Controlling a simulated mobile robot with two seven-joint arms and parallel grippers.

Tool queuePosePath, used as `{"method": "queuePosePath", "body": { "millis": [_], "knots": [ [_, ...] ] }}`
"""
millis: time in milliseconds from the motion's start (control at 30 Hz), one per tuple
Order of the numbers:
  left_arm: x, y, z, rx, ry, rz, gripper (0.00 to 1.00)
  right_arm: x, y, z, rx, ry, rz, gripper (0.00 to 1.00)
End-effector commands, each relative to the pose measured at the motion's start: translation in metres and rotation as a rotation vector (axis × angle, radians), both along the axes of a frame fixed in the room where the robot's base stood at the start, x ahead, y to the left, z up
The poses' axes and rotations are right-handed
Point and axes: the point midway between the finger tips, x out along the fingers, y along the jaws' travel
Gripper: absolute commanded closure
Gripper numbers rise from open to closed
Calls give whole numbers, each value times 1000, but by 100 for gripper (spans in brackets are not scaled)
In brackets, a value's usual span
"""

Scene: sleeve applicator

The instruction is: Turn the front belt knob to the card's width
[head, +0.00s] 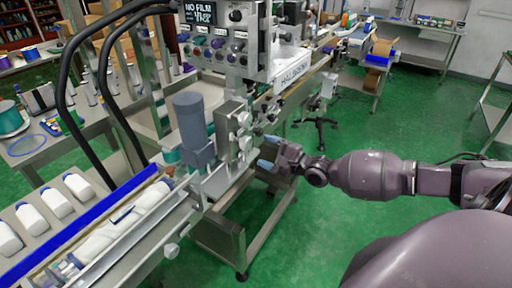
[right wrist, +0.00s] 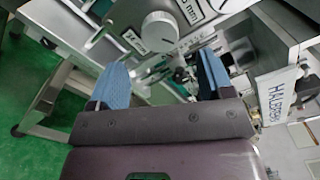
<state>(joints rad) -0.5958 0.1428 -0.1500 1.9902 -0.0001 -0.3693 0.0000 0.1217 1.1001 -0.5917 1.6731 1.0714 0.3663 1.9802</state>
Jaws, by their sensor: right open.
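A round grey knob (right wrist: 159,31) with a pale face sits on a marked metal plate near the top of the right wrist view. Print ending in "mm" shows beside it. In the head view several small knobs (head: 243,119) show on the machine's front, too small to tell which is the front belt knob. A dark card (head: 200,13) with white handwriting hangs at the control panel; its lower lines are unclear. My right gripper (head: 268,150) is beside the machine's front. Its blue fingers (right wrist: 162,70) are apart with nothing held, short of the knob. My left gripper is out of view.
A conveyor with a blue rail (head: 75,228) and white bottles (head: 78,187) runs at lower left. A grey motor (head: 191,120) stands behind the knobs. The control panel (head: 225,45) overhangs above. Green floor (head: 345,125) is open to the right.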

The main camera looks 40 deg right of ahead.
Motion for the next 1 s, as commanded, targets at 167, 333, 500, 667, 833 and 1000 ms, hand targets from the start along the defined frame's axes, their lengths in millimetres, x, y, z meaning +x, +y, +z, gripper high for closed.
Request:
{"method": "queuePosePath", "body": {
  "millis": [167,333,500,667,833,1000],
  "knots": [
    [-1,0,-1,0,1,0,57,-26,-11,-1,-1,2,-1,26],
    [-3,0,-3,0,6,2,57,-40,-17,-1,0,2,0,26],
    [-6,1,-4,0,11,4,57,-45,-18,0,1,0,0,26],
    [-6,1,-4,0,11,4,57,-45,-19,0,1,0,0,26],
    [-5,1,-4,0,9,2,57,-45,-19,0,1,0,0,26],
    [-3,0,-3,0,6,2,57,-45,-19,0,1,0,0,26]
  ]
}}
